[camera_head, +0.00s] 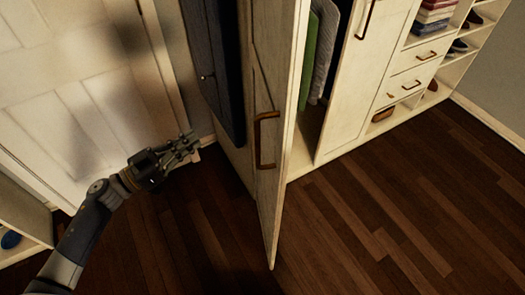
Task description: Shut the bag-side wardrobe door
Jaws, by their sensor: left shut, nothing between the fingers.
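A cream wardrobe door (275,85) stands swung open towards me, seen nearly edge-on, with a bronze bar handle (262,140) on its left-facing side. Right of the door, the wardrobe (343,100) is open, with green and grey clothes hanging inside. My left gripper (192,146) is shut and empty, left of the door and apart from its handle. My right gripper is out of view. I cannot make out a bag clearly.
A white panelled door (75,90) is at the left. Drawers (412,82) and shelves with folded clothes and shoes are at the right. The dark wood floor (380,215) is clear in front.

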